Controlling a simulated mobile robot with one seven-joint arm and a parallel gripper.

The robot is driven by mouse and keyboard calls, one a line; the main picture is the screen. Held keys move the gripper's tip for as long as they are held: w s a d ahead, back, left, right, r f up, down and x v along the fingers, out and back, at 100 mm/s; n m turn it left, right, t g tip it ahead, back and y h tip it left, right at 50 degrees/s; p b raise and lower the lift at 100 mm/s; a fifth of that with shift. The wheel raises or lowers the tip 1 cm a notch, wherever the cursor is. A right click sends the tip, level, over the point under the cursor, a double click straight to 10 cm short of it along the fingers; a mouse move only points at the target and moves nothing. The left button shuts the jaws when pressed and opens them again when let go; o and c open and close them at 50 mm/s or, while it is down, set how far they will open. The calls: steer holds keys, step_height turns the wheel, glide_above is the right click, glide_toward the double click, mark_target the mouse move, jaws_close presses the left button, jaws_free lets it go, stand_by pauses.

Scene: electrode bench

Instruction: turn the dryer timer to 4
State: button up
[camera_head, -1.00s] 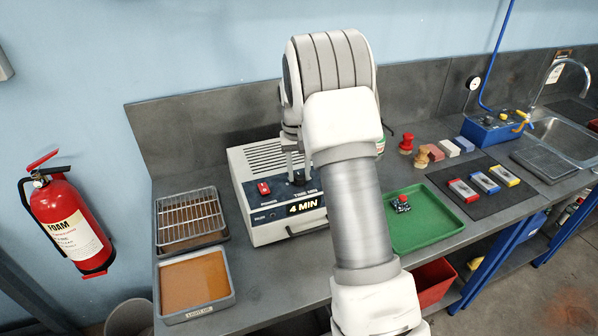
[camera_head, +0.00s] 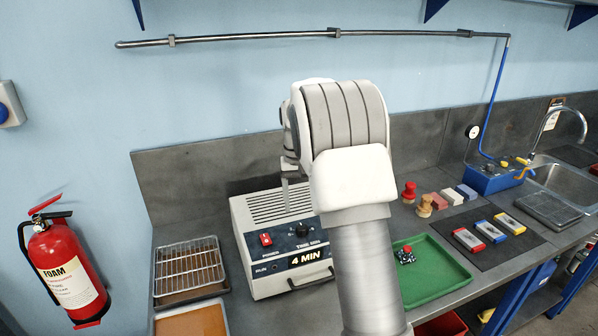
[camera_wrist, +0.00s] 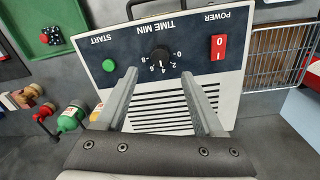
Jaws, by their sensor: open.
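The dryer (camera_head: 243,222) is a pale box with a slotted top and a dark front panel on the bench. Its black timer knob (camera_head: 302,230) sits on the panel, and it also shows in the wrist view (camera_wrist: 160,56). The display (camera_head: 309,257) reads "4 MIN". In the wrist view the knob's white mark points towards the 4, though the digits are small. My gripper (camera_wrist: 160,74) is open and empty, its two fingers spread apart. In the head view my gripper (camera_head: 294,188) hangs above the dryer, clear of the knob.
The panel has a red power switch (camera_wrist: 219,47) and a green start button (camera_wrist: 109,65). A wire rack (camera_head: 188,265) is left of the dryer. A green tray (camera_head: 440,275) is to its right, with stamps and coloured blocks beyond. A fire extinguisher (camera_head: 68,265) hangs at left.

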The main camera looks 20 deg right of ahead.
step_height(320, 180, up, 10)
steer(key=shift+a+r, duration=0.2)
stand_by(0.4)
steer(key=s+a+r+n+t, duration=0.1)
steer(key=s+a+r+t, duration=0.2)
steer(key=s, duration=0.5)
steer(key=s+a+r+n, duration=0.1)
steer(key=s+a+r, duration=0.3)
steer(key=s, duration=0.4)
steer(key=s+a+f+t, duration=0.1)
steer(key=s+f, duration=0.2)
steer(key=s, duration=0.5)
steer(key=s+a+f+n+t, duration=0.1)
steer(key=s+a+f, duration=0.1)
steer(key=s, duration=0.6)
steer(key=shift+a+f+t, duration=0.3)
steer(key=shift+f, duration=0.35)
